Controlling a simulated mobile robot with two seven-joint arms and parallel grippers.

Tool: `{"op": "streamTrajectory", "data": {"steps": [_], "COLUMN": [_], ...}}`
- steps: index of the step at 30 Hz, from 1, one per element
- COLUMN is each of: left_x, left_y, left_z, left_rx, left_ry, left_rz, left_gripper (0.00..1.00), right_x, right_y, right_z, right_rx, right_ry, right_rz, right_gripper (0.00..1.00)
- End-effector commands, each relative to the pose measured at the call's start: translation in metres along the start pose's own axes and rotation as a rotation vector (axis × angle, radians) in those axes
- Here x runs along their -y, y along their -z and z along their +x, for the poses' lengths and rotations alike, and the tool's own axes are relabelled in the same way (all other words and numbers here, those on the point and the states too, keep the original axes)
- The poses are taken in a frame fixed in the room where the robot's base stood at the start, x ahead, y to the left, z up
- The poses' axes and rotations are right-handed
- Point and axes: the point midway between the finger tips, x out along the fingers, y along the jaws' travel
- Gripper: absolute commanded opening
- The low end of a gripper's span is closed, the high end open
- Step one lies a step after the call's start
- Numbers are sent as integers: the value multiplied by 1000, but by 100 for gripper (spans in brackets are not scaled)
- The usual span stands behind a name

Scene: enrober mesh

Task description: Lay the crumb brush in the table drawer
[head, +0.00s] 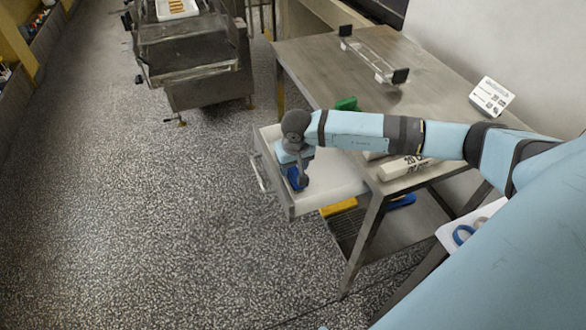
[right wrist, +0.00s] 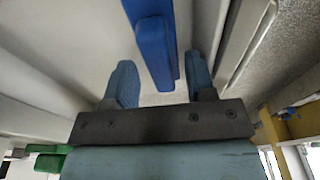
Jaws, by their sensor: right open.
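The open table drawer (head: 336,184) is pulled out from the left side of the steel table; its pale floor also fills much of the right wrist view (right wrist: 60,50). A dark blue thing, seemingly the crumb brush (head: 294,180), shows at the drawer below my right gripper (head: 299,176). In the right wrist view the blue brush (right wrist: 153,45) runs between and beyond my open right fingers (right wrist: 160,84), with gaps to both sides. I cannot tell whether it rests on the drawer floor. My left gripper is not in view.
The speckled floor left of the drawer is clear.

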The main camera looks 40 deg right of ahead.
Motion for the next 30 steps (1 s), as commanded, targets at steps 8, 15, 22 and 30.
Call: {"op": "streamTrajectory", "data": {"steps": [8, 15, 22, 30], "left_x": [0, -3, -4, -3], "left_y": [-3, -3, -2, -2], "left_z": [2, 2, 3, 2], "left_rx": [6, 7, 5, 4], "left_ry": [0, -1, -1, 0], "left_rz": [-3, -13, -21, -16], "left_gripper": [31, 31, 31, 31], "right_x": [0, 0, 0, 0], "right_y": [1, 0, 0, 0], "right_z": [-62, -93, -99, -98], "right_rx": [-4, -2, 0, 0], "right_ry": [1, 1, 0, 0], "right_rz": [-2, -1, 0, 0], "right_gripper": [50, 50, 50, 50]}}
